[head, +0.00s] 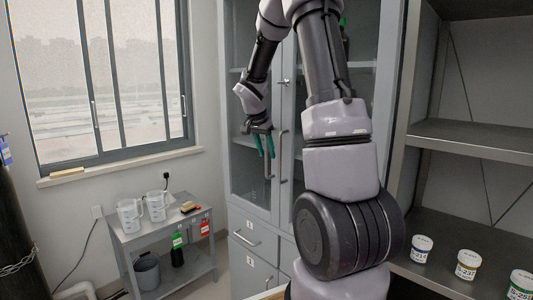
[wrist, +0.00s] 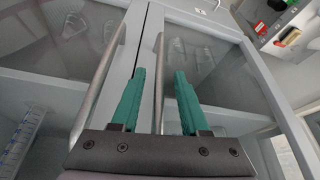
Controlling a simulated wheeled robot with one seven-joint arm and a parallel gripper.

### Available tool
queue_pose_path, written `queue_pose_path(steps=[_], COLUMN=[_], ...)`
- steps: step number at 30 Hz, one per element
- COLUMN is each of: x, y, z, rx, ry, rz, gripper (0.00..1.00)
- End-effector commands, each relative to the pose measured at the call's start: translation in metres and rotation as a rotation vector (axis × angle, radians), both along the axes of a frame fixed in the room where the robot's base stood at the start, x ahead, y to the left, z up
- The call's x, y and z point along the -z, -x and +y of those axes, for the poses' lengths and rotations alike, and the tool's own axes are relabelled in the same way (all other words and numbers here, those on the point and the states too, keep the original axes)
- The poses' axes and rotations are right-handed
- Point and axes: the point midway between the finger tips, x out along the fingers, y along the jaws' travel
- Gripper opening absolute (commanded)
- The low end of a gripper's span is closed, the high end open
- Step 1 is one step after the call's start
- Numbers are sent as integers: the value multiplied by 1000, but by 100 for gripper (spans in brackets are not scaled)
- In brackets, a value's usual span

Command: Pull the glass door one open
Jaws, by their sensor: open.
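A grey cabinet has two glass doors. The left glass door (head: 248,165) looks shut in the head view, and the right one lies partly behind my arm. The left door's vertical bar handle (head: 268,170) is beside my gripper (head: 265,152). In the wrist view, my gripper (wrist: 160,75) has its two green fingers apart, with that bar handle (wrist: 158,105) between them; I cannot tell whether they touch it. The other door's handle (wrist: 98,85) stands outside the fingers to the left. Which door is numbered one is too small to read.
A small grey cart (head: 165,232) with two clear jugs stands left of the cabinet, below the window (head: 100,80). Open metal shelves (head: 475,140) with several labelled jars are at the right. Labelled drawers (head: 252,240) lie under the doors. Some floor shows between cart and cabinet.

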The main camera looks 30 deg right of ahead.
Motion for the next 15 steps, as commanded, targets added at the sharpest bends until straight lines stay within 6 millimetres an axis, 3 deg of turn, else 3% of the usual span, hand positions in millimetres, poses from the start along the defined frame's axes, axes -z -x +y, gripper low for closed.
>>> queue_pose_path(steps=[11, 14, 15], x=[6, 6, 6], y=[-1, -1, -1], z=[-2, -2, -2], rx=[0, 0, 0], ry=[0, 0, 0], rz=[-1, 0, 0], gripper=[45, 6, 0])
